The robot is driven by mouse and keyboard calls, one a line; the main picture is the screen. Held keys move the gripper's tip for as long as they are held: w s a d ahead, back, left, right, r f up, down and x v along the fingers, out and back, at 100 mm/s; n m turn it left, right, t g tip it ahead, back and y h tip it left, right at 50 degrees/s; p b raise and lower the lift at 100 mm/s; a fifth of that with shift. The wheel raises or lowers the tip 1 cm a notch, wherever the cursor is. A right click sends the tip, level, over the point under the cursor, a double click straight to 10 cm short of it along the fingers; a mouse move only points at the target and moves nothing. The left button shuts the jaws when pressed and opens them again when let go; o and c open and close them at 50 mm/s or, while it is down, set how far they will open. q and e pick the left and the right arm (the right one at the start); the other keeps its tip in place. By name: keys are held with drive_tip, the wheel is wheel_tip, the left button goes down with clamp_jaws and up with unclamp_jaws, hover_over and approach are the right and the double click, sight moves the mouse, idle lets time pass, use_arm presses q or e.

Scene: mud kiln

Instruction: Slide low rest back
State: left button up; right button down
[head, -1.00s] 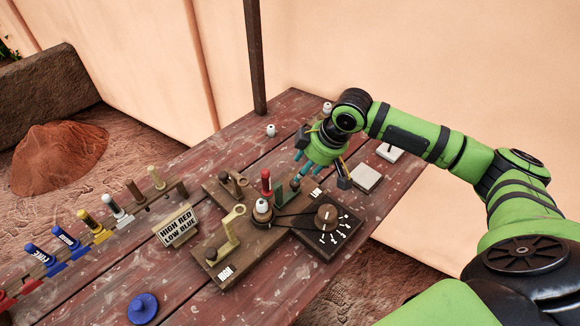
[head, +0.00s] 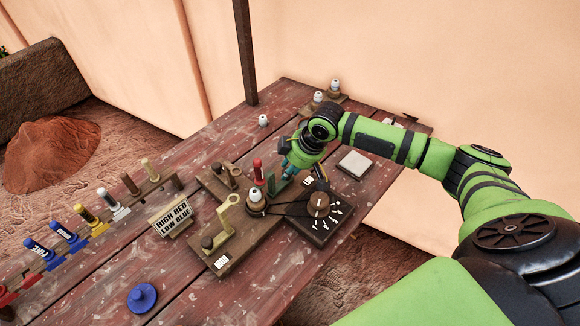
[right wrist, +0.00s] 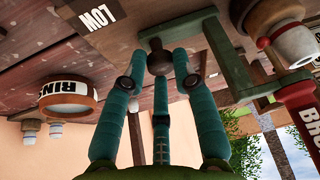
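The low rest is a green bracket with a dark round knob; it shows in the right wrist view (right wrist: 229,62) beside a plate marked LOW (right wrist: 98,17). My right gripper (head: 288,163) has teal fingers and is just above the knob. In the right wrist view its fingers (right wrist: 158,72) are spread around the knob (right wrist: 157,62), tips close to it; contact is not clear. My left gripper is not in view.
A red-handled peg (head: 257,172) and a white-topped spindle (head: 255,196) stand close left of my gripper. A dial board (head: 318,218) is in front. A sign (head: 172,217) reads HIGH RED LOW BLUE. A rack of coloured tools (head: 100,222) runs left; a blue lid (head: 142,297) lies in front.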

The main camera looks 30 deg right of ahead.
drive_tip(key=shift+d, duration=0.1)
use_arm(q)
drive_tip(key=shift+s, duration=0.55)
use_arm(e)
drive_tip(key=shift+w+d+r, duration=0.1)
drive_tip(key=shift+w+d, duration=0.15)
drive_tip(key=shift+d, duration=0.4)
drive_tip(key=shift+w+d, duration=0.25)
drive_tip(key=shift+d, duration=0.35)
drive_tip(key=shift+w+d+r, duration=0.1)
drive_tip(key=shift+w+d, duration=0.15)
drive_tip(key=shift+d, duration=0.4)
drive_tip(key=c, duration=1.1)
unclamp_jaws()
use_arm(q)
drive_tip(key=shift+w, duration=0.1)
use_arm(e)
drive_tip(key=shift+o, duration=0.4)
drive_tip(key=shift+d+f, duration=0.1)
drive_tip(key=v, duration=1.2)
